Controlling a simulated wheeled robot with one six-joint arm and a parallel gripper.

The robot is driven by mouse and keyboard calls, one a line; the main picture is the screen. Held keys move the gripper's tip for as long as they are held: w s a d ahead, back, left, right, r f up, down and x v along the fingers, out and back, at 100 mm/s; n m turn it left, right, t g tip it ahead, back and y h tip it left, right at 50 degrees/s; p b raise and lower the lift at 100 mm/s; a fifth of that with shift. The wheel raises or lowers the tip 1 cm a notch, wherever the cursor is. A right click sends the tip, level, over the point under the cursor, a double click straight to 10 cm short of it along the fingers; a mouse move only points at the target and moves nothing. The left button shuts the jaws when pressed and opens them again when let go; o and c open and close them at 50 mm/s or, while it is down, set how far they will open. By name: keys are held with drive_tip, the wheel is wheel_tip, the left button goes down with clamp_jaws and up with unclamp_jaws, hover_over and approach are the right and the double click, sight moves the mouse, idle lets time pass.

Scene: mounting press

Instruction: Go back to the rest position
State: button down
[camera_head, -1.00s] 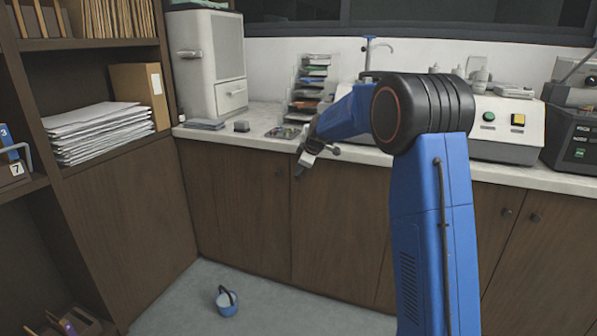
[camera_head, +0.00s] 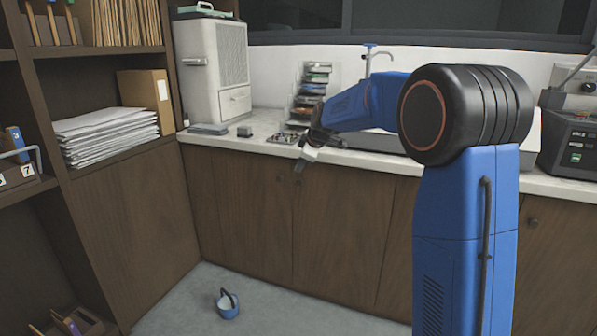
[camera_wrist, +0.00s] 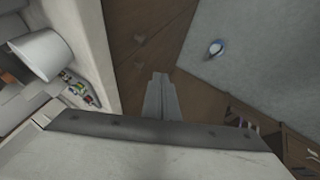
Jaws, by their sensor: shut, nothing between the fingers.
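My gripper (camera_head: 300,164) hangs at the end of my blue arm, in front of the counter's front edge and above the cabinet doors. It points down and to the left in the head view. In the wrist view its fingers (camera_wrist: 160,82) are together, with nothing between them. It touches nothing that I can see. My large black elbow joint and blue arm link cover part of the counter and the machine behind them.
The white counter (camera_head: 215,140) carries a white cabinet unit (camera_head: 222,65), a rack of trays (camera_head: 313,85) and a dark machine (camera_head: 572,140) at right. Shelves with stacked papers (camera_head: 105,135) stand at left. A small blue bucket (camera_head: 228,310) is on the otherwise clear floor.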

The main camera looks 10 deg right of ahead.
drive_tip(key=s+d+r+m+g, duration=0.1)
drive_tip(key=s+r+m, duration=0.15)
drive_tip(key=s, duration=1.15)
drive_tip(key=s+r+m, duration=0.1)
drive_tip(key=s+m, duration=0.2)
drive_tip(key=s, duration=1.1)
drive_tip(key=s+d+f+m+h, duration=0.1)
drive_tip(key=s+f+m, duration=0.2)
drive_tip(key=s, duration=1.1)
drive_tip(key=s+d+f+m+g+h, duration=0.1)
drive_tip(key=s+f+m, duration=0.3)
drive_tip(key=s+f, duration=0.4)
drive_tip(key=s+d, duration=0.1)
drive_tip(key=s, duration=0.5)
drive_tip(key=shift+s, duration=0.25)
